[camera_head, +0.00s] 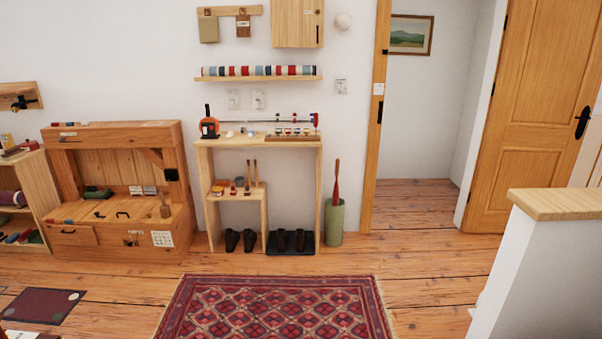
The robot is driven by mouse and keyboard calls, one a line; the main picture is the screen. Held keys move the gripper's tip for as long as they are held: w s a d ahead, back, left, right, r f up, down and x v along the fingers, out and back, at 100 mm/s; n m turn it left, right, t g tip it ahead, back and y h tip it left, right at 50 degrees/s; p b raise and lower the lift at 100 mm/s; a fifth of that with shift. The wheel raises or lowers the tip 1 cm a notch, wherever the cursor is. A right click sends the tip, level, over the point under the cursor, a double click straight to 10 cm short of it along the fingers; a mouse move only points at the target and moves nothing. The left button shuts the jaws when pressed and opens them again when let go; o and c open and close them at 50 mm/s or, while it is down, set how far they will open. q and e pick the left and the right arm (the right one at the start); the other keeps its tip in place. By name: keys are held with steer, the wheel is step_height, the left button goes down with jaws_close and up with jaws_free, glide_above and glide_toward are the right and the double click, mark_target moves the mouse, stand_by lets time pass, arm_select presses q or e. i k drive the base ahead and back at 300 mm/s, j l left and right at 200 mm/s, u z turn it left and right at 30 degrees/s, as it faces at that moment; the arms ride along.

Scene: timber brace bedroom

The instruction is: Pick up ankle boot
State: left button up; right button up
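Dark footwear stands on the floor at the foot of the light wooden shelf unit, in the camera_head view. One dark brown pair (241,240) is under the lower left shelf. Another dark pair (290,240) stands on a black mat (291,251) in the right bay. They are too small to tell which are ankle boots. The footwear is far across the room, beyond the patterned rug. Neither of my grippers shows in this view.
A red patterned rug (275,308) lies on the plank floor in front of the shelf unit (258,143). A green umbrella bin (334,222) stands right of it, a wooden bench (120,190) left. A white half-wall (545,265) blocks the near right. Floor toward the open doorway is clear.

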mark_target(300, 237)
steer(key=i+j+z, duration=0.15)
steer(key=i, duration=1.85)
